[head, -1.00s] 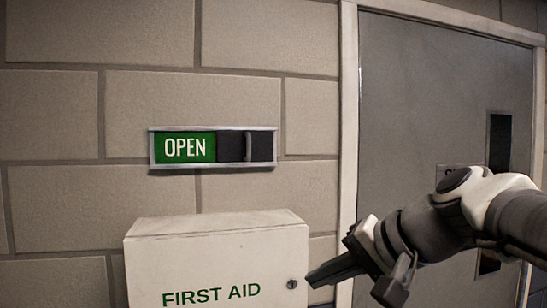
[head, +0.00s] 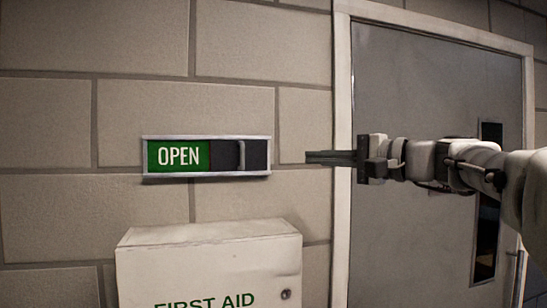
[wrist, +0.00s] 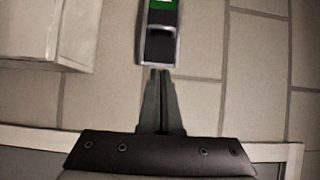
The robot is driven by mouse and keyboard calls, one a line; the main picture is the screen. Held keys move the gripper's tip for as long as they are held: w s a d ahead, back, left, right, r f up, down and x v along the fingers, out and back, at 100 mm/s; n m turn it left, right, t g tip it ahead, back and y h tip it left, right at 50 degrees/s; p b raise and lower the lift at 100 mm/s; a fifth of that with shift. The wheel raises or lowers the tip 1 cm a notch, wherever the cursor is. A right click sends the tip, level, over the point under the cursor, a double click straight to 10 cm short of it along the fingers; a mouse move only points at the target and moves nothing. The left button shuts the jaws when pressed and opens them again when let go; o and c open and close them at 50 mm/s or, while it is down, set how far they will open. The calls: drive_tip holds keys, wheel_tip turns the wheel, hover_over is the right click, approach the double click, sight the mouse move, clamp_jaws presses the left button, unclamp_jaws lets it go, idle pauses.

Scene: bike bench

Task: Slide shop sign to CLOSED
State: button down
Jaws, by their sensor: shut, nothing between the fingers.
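The shop sign (head: 206,173) is a wide, silver-framed slider on the block wall. Its green panel at the left reads OPEN, and a dark slider with a small upright grey handle (head: 242,156) sits right of it. The sign's end also shows in the wrist view (wrist: 160,47), at the top, with part of the green panel. My gripper (head: 308,157) is shut and empty, pointing left at about the sign's height, a short gap right of its frame. In the wrist view its fingertips (wrist: 160,72) lie just below the sign's near end.
A white FIRST AID box (head: 210,262) is mounted below the sign and sticks out from the wall; it also shows at the wrist view's upper left (wrist: 45,30). A grey door (head: 430,90) with a pale frame is behind my arm. The wall above the sign is clear.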

drive_tip(key=s+a+p+x, duration=0.1)
drive_tip(key=p+x, duration=0.3)
drive_tip(key=x, duration=0.8)
drive_tip(key=shift+s+a, duration=0.35)
drive_tip(key=shift+a, duration=0.25)
drive_tip(key=shift+a, duration=0.1)
drive_tip(key=s+a+b, duration=0.4)
drive_tip(key=a, duration=0.9)
drive_tip(key=shift+a, duration=0.1)
